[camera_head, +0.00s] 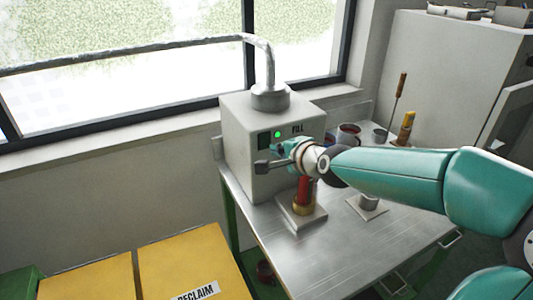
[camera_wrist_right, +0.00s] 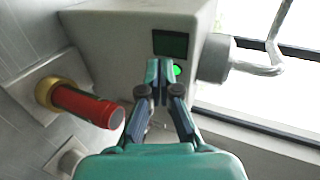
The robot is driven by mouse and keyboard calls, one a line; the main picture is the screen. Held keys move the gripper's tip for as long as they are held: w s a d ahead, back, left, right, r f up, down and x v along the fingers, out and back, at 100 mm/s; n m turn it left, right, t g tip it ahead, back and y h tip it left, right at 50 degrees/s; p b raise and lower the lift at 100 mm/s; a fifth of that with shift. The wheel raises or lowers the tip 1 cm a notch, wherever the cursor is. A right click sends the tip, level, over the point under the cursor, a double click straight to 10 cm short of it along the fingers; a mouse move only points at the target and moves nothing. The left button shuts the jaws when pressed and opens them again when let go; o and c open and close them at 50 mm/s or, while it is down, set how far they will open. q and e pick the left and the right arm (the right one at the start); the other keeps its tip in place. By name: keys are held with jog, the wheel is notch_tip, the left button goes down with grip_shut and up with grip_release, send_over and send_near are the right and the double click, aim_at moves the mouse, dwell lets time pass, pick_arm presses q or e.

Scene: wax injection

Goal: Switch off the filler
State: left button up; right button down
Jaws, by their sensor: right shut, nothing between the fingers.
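The filler (camera_head: 248,125) is a pale grey box on the metal table, with a pipe entering its top; it also shows in the right wrist view (camera_wrist_right: 120,40). Its front has a dark screen (camera_wrist_right: 171,44), a lit green light (camera_head: 278,134) and the word FILL. A dark lever-like part (camera_head: 262,167) sticks out at the lower front. My right gripper (camera_head: 281,148) is shut and empty, close to the front just below the light. In the right wrist view its fingertips (camera_wrist_right: 159,68) overlap the panel beside the green light (camera_wrist_right: 177,70); contact cannot be told. My left gripper is not in view.
A red cylinder with a brass base (camera_head: 303,205) stands on a plate below my right gripper; it also shows in the wrist view (camera_wrist_right: 88,105). Cups and handled tools (camera_head: 407,125) stand behind my arm. Yellow RECLAIM bin (camera_head: 185,258) is at lower left. The table's front (camera_head: 335,260) is clear.

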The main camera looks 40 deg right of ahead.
aim_at(266, 146)
jog(key=x, duration=0.5)
jog(key=shift+w, duration=0.15)
